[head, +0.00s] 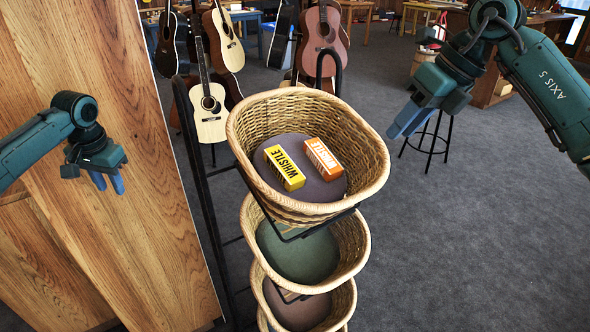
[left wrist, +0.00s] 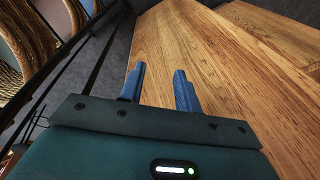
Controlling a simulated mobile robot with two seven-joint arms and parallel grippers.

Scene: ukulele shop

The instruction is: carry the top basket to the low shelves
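The top basket (head: 366,182) is woven wicker and sits at the top of a black metal rack. A yellow whistle box (head: 285,167) and an orange whistle box (head: 323,159) lie inside it on a dark round base. My left gripper (head: 110,184) is left of the basket, apart from it, in front of a wooden panel. In the left wrist view its two blue fingers (left wrist: 160,85) are spread with nothing between them. My right gripper (head: 405,122) is raised to the right of the basket, apart from it; its finger gap is hard to see. I cannot identify the low shelves.
Below the top basket hang a green-lined basket (head: 300,255) and a lower basket (head: 300,308) on the same rack (head: 203,190). A large wooden panel (head: 110,240) stands close on the left. Guitars (head: 208,112) and a stool (head: 428,143) stand behind. Grey floor (head: 470,240) is clear at right.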

